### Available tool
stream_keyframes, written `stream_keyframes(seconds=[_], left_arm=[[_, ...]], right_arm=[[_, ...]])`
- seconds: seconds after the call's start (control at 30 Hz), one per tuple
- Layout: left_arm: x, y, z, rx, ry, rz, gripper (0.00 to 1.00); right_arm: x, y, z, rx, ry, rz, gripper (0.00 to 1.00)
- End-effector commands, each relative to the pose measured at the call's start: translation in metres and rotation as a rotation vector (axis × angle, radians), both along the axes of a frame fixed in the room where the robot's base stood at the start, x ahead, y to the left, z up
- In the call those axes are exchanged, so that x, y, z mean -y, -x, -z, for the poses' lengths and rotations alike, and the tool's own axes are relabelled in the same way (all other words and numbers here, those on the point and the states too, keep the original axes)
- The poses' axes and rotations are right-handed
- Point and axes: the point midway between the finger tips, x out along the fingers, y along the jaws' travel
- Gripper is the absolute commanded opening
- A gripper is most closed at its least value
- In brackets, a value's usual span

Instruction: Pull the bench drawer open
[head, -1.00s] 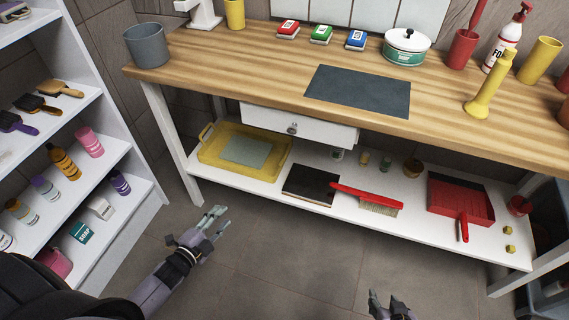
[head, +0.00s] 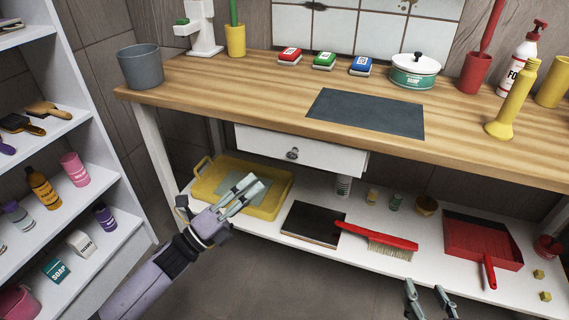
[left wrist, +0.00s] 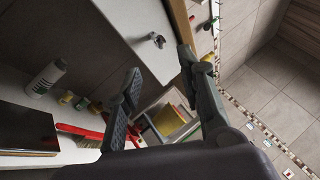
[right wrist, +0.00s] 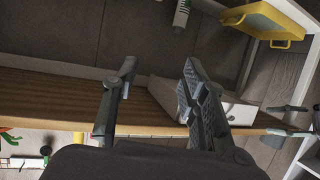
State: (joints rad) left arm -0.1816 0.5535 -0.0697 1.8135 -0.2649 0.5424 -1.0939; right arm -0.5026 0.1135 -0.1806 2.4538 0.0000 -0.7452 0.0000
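The bench drawer (head: 335,159) has a white front under the wooden benchtop and looks shut. Its dark round knob (head: 292,154) is in the middle of the front. In the left wrist view the knob (left wrist: 157,40) shows beyond and between my fingertips, with nothing touching it. My left gripper (head: 245,190) is open and empty, below and left of the knob in the head view. My right gripper (head: 428,288) is open and empty at the lower edge of the head view, in front of the bench. In the right wrist view the drawer (right wrist: 240,112) is partly hidden behind a finger.
The white lower shelf (head: 270,228) holds a yellow tray (head: 207,198), a dark board (head: 313,223), a red brush (head: 375,238) and a red dustpan (head: 480,240). A white shelf unit (head: 125,225) stands close on the left. Open floor lies before the bench.

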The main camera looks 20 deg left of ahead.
Motion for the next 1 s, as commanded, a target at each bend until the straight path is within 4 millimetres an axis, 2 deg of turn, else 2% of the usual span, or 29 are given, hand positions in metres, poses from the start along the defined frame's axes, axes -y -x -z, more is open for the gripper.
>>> stream_keyframes(seconds=[0.2,0.5,0.93,1.0], left_arm=[[0.025,-0.038,-0.018,0.004,0.0,0.0,0.36],[0.047,-0.072,-0.032,0.0,0.0,-0.001,0.36],[0.052,-0.079,-0.035,-0.003,0.0,-0.002,0.36],[0.052,-0.079,-0.035,-0.003,0.0,-0.002,0.32]], right_arm=[[-0.004,-0.007,-0.012,0.073,-0.018,-0.004,0.4],[-0.007,-0.012,-0.025,0.147,-0.036,-0.01,0.4],[-0.007,-0.013,-0.029,0.166,-0.04,-0.01,0.4],[-0.007,-0.013,-0.029,0.166,-0.04,-0.01,0.4]])
